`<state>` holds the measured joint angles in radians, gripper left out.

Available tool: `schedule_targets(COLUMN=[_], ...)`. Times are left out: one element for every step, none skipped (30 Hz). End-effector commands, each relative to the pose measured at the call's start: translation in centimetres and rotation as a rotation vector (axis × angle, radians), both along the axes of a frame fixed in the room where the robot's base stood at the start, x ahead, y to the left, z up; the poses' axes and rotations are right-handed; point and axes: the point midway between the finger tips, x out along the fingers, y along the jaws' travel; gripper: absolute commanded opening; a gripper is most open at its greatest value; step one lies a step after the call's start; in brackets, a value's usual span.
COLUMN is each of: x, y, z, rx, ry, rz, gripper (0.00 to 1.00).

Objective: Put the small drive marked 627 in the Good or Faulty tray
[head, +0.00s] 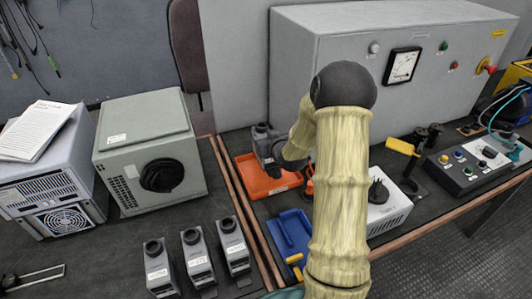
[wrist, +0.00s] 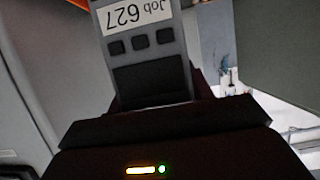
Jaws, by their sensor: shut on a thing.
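The small drive marked 627 shows in the wrist view (wrist: 150,75), with its "Job 627" label upside down and several dark square buttons. My gripper (wrist: 160,102) is shut on it. In the head view the grey drive (head: 264,148) is over the orange tray (head: 258,187), and my gripper (head: 290,160) is at its right side. I cannot tell whether the drive touches the tray floor. The orange tray has a small white label, too small to read. A blue tray (head: 286,232) lies nearer, partly hidden by my arm.
Three similar drives (head: 197,258) stand upright at the front left. A grey-green box (head: 150,150) with a black round part is left of the trays. A large grey cabinet (head: 345,75) stands behind. A white device (head: 390,212) and a switch panel (head: 475,165) are at right.

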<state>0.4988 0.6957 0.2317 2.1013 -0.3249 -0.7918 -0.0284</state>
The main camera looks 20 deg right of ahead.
Motion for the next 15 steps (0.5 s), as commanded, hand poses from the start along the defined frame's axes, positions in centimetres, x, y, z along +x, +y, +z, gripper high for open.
schedule_targets(x=[0.1,0.1,0.1,0.1,0.1,0.1,0.1,0.1,0.1,0.1,0.1,0.1,0.1,0.1,0.1], y=[0.0,0.0,0.0,0.0,0.0,0.0,0.0,0.0,0.0,0.0,0.0,0.0,0.0,0.0,0.0], z=[-0.4,-0.5,-0.6,-0.6,-0.6,-0.6,-0.6,-0.6,-0.6,-0.6,-0.6,-0.8,-1.0,-1.3,-1.8], rx=[-0.001,-0.002,-0.002,-0.002,-0.003,-0.003,-0.002,-0.002,-0.002,-0.002,-0.002,-0.002,-0.001,-0.001,-0.001], ry=[-0.004,-0.004,-0.005,-0.005,-0.006,-0.006,-0.006,-0.006,-0.006,-0.006,-0.006,-0.005,-0.005,-0.004,-0.004], rz=[0.001,0.001,0.001,0.001,0.001,0.001,0.001,0.001,0.001,0.001,0.001,0.001,0.0,0.001,0.001], gripper=[0.0,0.0,0.0,0.0,0.0,0.0,0.0,0.0,0.0,0.0,0.0,0.0,0.0,0.0,0.0])
